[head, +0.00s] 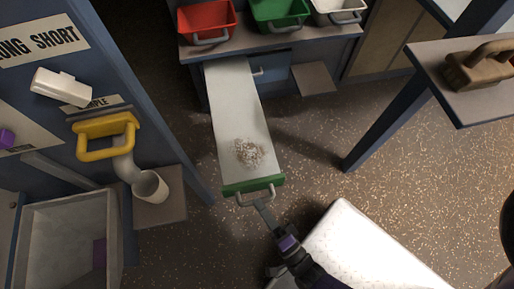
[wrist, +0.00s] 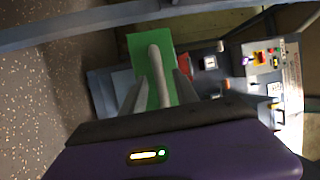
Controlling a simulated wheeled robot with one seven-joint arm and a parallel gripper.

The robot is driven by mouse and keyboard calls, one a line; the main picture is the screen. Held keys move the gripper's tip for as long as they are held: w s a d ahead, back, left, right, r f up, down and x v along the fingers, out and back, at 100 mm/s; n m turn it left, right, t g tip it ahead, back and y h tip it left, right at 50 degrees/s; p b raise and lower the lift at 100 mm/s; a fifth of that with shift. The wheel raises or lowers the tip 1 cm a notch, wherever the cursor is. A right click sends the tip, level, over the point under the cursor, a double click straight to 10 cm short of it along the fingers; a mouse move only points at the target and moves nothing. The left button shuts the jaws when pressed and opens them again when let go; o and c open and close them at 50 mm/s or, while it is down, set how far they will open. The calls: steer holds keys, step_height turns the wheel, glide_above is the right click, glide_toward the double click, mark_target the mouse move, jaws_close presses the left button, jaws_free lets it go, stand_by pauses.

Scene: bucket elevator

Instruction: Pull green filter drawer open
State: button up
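The green filter drawer (head: 253,184) is pulled far out from under the bench in the head view. Its long pale tray (head: 236,112) bears a small heap of brownish debris (head: 248,152) near the green front. A grey bar handle (head: 256,197) is on that front. My gripper (head: 261,205) is at the handle. In the wrist view the green front (wrist: 139,46) faces me, and the handle (wrist: 157,70) stands between the fingers of my gripper (wrist: 159,76). The fingers look spread, with a gap on each side of the handle.
Red (head: 207,20), green (head: 279,13) and white (head: 340,9) bins stand on the bench above. A blue cabinet with a yellow handle (head: 107,128) and a grey cup (head: 150,187) is at left. A brush (head: 478,68) lies on a side table at right. Speckled floor is clear between.

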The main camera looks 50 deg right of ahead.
steer(key=v, duration=0.6)
steer(key=shift+w, duration=0.1)
stand_by(0.4)
